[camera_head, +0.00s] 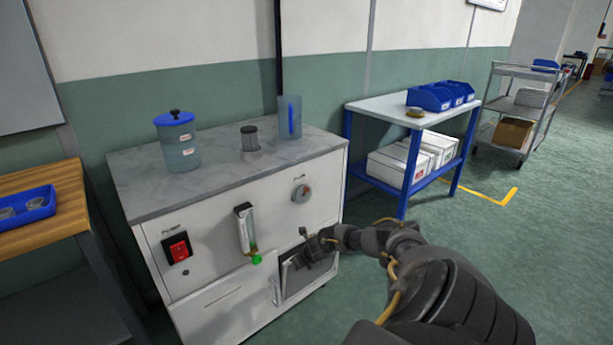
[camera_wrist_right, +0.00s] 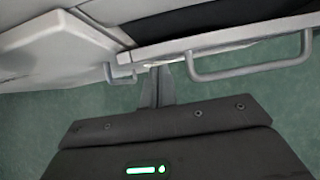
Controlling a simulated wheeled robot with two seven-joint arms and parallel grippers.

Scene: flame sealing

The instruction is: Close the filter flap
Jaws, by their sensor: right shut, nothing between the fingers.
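A white cabinet (camera_head: 215,240) stands on the floor. Low at its right is a dark opening with a pale-framed flap (camera_head: 300,291), partly hidden by my right gripper (camera_head: 293,263). In the right wrist view the pale flap edge (camera_wrist_right: 225,43) has a bar handle (camera_wrist_right: 250,72) and a dark area behind it. The right gripper (camera_wrist_right: 157,86) is shut and empty, its fingertips close to this edge, left of the handle. I cannot tell whether they touch it, nor how far the flap stands open. My left gripper is out of view.
Left of the flap is a white panel (camera_head: 220,305) with a handle, also in the right wrist view (camera_wrist_right: 60,50). Above are a red switch (camera_head: 177,247), a flow meter (camera_head: 246,230) and a knob (camera_head: 301,194). Jars stand on top.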

